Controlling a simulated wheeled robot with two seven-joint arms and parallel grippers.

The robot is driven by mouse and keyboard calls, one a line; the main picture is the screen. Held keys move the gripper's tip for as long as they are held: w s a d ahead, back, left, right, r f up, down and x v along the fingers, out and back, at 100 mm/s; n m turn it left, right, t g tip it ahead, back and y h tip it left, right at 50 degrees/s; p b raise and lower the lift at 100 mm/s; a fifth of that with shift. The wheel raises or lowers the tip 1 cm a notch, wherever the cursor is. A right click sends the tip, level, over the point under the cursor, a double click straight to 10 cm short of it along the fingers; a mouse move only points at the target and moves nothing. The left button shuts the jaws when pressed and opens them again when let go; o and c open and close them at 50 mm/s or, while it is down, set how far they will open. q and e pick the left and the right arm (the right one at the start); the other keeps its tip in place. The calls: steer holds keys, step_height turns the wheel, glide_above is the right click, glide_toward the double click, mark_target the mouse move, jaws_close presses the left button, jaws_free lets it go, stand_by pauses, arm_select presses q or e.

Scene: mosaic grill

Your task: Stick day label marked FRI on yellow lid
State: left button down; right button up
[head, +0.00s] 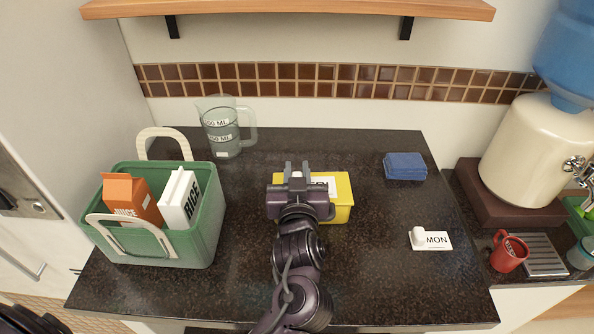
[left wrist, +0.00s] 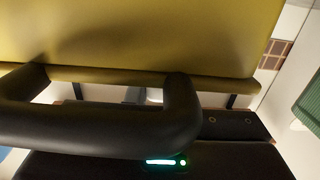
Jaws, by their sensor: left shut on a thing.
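The yellow lid (head: 342,190) tops a yellow box (head: 340,213) near the middle of the counter. My left gripper (head: 297,173) is over the lid and shut on a white label (head: 325,183). The label is at the lid; its lettering is mostly hidden by the gripper, so I cannot read it or tell whether it touches. In the left wrist view a broad yellow surface (left wrist: 150,35) fills the top, with dark gripper parts in front. A label marked MON (head: 437,240), with a white knob, lies on the counter at right. My right gripper is out of view.
A green basket (head: 200,235) with a juice carton (head: 130,197) and a rice box (head: 178,200) stands left. A measuring jug (head: 222,130) is behind it. Blue cloths (head: 405,166) lie back right. A red mug (head: 508,255) is far right. The counter right of the yellow box is mostly clear.

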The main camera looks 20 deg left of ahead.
arm_select(q)
steer(key=shift+f, duration=0.1)
steer(key=c, duration=1.2)
jaws_free()
steer(key=shift+o, duration=0.4)
steer(key=o, duration=0.5)
step_height(320, 180, up, 2)
steer(key=shift+r+p, duration=0.2)
steer(key=shift+p, duration=1.05)
step_height(320, 180, up, 6)
steer(key=p, duration=0.6)
steer(key=shift+f, duration=0.1)
